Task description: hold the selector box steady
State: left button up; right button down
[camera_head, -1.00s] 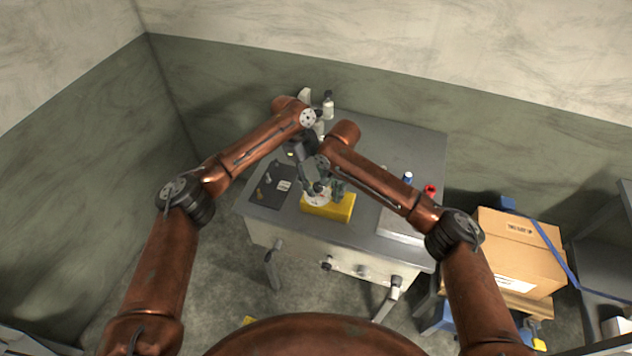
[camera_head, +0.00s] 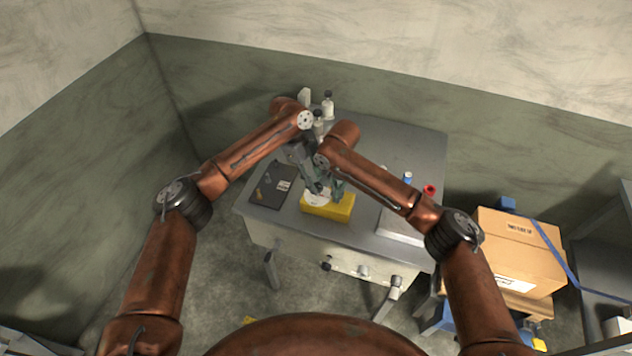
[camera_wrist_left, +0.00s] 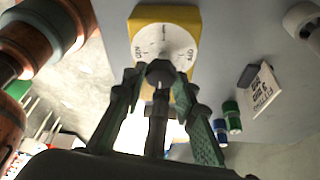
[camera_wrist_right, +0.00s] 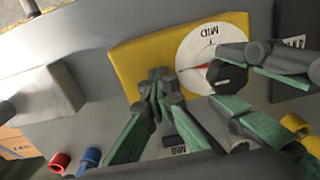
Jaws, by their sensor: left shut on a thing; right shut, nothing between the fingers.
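The selector box (camera_head: 328,208) is a yellow block on the grey table, with a white dial (camera_wrist_right: 200,45) on its face. In the head view, the grippers partly hide the dial.
A dark panel (camera_head: 270,187) lies left of the box. A pale tray (camera_head: 396,226) lies to the right, near a blue-capped item (camera_head: 408,177) and a red one (camera_head: 430,189). Bottles (camera_head: 327,106) stand at the back. A cardboard box (camera_head: 522,250) is right of the table.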

pick_arm(q)
jog(key=n, duration=0.1)
jog(key=n+t, duration=0.1)
jog(key=n, duration=0.2)
jog(key=shift+s+a+f+h, duration=0.1)
jog(key=shift+s+f+h, duration=0.05)
jog(key=shift+s+h, duration=0.15)
jog(key=n+t, duration=0.1)
jog(key=n, duration=0.2)
jog(key=shift+s+n+t, duration=0.1)
jog(key=shift+n+t, duration=0.2)
jog(key=shift+t, duration=0.1)
jog(key=n+t, duration=0.1)
jog(key=n, duration=0.2)
jog(key=shift+s+n, duration=0.1)
jog(key=shift+n, duration=0.2)
jog(key=shift+n+t+y, duration=0.7)
jog(key=shift+n+t, duration=0.1)
jog(key=shift+n, duration=1.2)
jog(key=o, duration=1.2)
jog(key=shift+c, duration=0.2)
jog(key=shift+r, duration=0.2)
